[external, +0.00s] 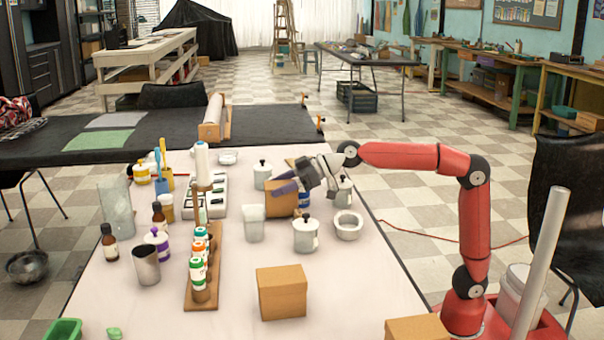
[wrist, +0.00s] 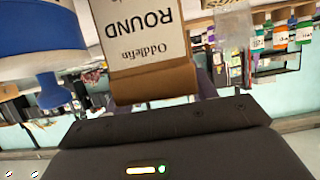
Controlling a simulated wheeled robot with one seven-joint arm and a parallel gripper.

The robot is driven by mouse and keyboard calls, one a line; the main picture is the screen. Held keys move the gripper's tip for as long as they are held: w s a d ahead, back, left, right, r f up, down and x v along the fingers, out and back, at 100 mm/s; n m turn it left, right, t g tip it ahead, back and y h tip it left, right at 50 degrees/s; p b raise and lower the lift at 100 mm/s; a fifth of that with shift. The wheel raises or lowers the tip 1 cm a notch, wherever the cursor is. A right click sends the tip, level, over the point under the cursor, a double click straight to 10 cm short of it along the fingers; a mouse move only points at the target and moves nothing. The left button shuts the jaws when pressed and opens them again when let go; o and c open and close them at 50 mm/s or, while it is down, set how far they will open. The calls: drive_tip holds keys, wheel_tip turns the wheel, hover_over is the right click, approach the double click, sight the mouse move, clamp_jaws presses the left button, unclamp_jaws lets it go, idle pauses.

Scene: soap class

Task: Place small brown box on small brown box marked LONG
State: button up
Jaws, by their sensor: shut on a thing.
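My gripper (external: 288,187), with purple fingers, is shut on a small brown box (external: 280,203) over the middle of the table. In the wrist view the held box (wrist: 152,82) carries a white label that reads "Oddlefin ROUND", upside down. The external view does not clearly show whether the box clears the table. A second small brown box (external: 282,291) stands on the table at the near centre. A third brown box (external: 416,329) is partly cut off at the bottom edge, near my arm's base. No LONG marking is readable on either of these two boxes.
White lidded jars (external: 306,235) and a white mortar (external: 347,225) stand near my gripper. A clear cup (external: 253,222) is left of the held box. A wooden bottle rack (external: 204,265) stands farther left. The tabletop around the near box is mostly clear.

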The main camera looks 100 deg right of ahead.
wheel_tip(320, 180, up, 9)
drive_tip(key=p, duration=0.2)
drive_tip(key=shift+p, duration=0.3)
drive_tip(key=shift+a+r, duration=0.1)
drive_tip(key=w+a+n+g+y+p, duration=0.1)
drive_tip(key=a+n+g+y+p, duration=0.55)
drive_tip(key=a, duration=2.65)
drive_tip(key=s+a+r+n+g+y+p, duration=0.2)
drive_tip(key=s+a+r+n+g+y, duration=0.15)
drive_tip(key=s+a+n, duration=0.6)
drive_tip(key=s+a+r+n+g+y+p, duration=0.3)
drive_tip(key=s+a, duration=0.4)
drive_tip(key=a, duration=0.8)
drive_tip(key=shift+m+y, duration=0.3)
drive_tip(key=shift+m, duration=0.2)
drive_tip(key=shift+s+a+f+b, duration=0.15)
drive_tip(key=shift+f+b, duration=0.6)
drive_tip(key=shift+f, duration=1.2)
drive_tip(key=shift+s+f+b, duration=0.15)
drive_tip(key=shift+f+b, duration=0.6)
drive_tip(key=shift+f, duration=1.2)
